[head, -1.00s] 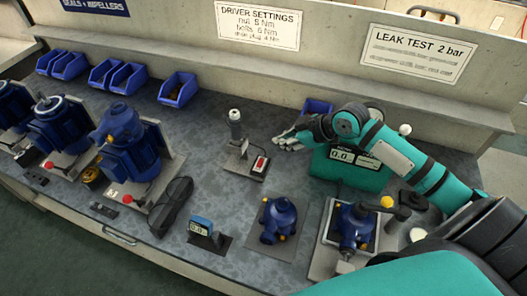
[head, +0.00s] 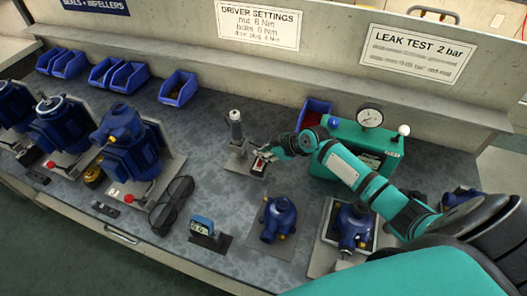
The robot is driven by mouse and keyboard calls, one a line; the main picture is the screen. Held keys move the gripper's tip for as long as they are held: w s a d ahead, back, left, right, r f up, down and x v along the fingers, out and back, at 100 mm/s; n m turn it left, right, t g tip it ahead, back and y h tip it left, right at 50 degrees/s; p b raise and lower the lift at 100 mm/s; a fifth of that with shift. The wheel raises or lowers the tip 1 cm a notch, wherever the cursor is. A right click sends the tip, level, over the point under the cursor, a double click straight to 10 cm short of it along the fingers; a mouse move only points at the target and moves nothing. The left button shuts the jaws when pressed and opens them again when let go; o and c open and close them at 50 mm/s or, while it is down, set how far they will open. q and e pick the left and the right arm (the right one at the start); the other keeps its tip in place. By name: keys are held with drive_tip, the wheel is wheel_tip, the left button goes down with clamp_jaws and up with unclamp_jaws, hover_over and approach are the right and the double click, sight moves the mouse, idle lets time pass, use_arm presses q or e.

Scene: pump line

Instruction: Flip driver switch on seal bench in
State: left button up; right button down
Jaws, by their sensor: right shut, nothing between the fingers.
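The driver (head: 236,127) stands upright in its holder on the grey bench (head: 205,180), in the middle of the head view. Its switch (head: 259,165) is a small box with a red rocker on a plate, just in front and to the right of the driver. My right gripper (head: 265,156) is shut and empty, with its fingertips right at the switch and partly covering it. I cannot tell whether they touch or which way the rocker is tipped. My left gripper is not in view.
A teal leak tester (head: 393,145) with a round gauge stands behind my right arm. Blue pump housings (head: 279,218) and a small blue display (head: 202,226) stand along the front. Blue bins (head: 178,88) line the back.

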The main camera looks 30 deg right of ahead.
drive_tip(key=shift+w+d+f+b, duration=0.15)
drive_tip(key=shift+d+f+b, duration=0.1)
drive_tip(key=shift+f+b, duration=0.55)
drive_tip(key=shift+a+r, duration=0.1)
drive_tip(key=shift+r, duration=0.3)
drive_tip(key=shift+s+a+r+p, duration=0.3)
drive_tip(key=shift+s+a+p, duration=0.3)
drive_tip(key=shift+p, duration=0.4)
drive_tip(key=shift+s+d+r, duration=0.1)
drive_tip(key=shift+d, duration=0.1)
drive_tip(key=v, duration=1.1)
drive_tip(key=shift+s+r, duration=0.15)
drive_tip(key=shift+s, duration=0.05)
